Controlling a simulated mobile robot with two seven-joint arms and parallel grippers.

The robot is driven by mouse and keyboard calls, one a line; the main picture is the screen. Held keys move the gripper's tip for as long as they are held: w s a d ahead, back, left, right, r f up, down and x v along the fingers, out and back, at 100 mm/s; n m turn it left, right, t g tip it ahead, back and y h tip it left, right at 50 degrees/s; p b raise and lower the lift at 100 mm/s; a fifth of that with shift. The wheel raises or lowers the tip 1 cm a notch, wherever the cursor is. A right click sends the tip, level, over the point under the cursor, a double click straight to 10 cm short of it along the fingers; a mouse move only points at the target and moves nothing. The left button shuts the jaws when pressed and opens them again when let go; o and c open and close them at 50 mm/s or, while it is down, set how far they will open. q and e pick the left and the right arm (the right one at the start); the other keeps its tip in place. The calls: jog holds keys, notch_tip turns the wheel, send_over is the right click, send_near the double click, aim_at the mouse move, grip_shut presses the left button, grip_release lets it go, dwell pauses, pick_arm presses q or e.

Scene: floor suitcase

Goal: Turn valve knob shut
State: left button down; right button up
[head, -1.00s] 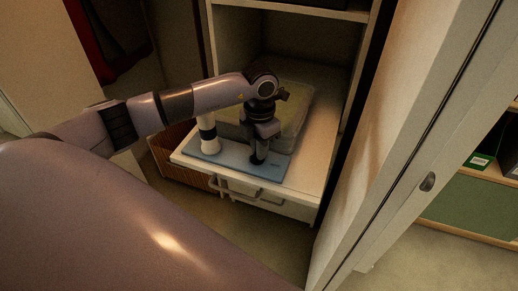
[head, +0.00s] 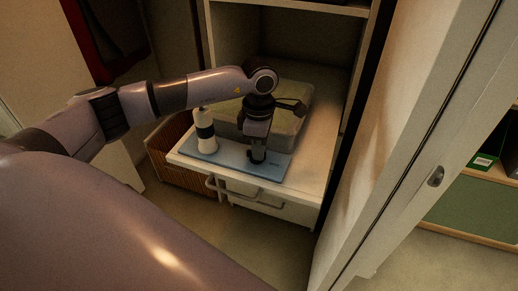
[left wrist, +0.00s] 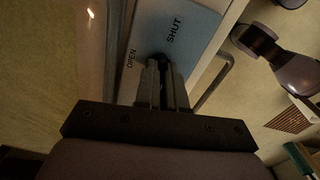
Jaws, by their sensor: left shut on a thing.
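A blue plate (head: 279,168) lies on the white shelf inside the open cabinet. It also shows in the left wrist view (left wrist: 190,28), with the printed words OPEN on the left and SHUT at the upper right. My left gripper (head: 257,157) points down at the plate. In the left wrist view its fingers (left wrist: 161,68) are shut on a small dark valve knob (left wrist: 160,57). The fingers hide most of the knob, so I cannot tell which word it points to. My right gripper is in neither view.
A white bottle-like cylinder with a black band (head: 205,133) stands at the plate's left end. A pale translucent bin (head: 291,103) sits behind the gripper. A drawer handle (head: 238,193) sticks out below the shelf. A cabinet door (head: 400,150) stands at the right.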

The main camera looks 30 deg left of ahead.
pick_arm(q)
jog(key=shift+m, duration=0.6)
jog(key=c, duration=1.2)
grip_release()
jog(key=shift+r, duration=0.1)
notch_tip(320, 180, up, 7)
jog(key=shift+r, duration=0.1)
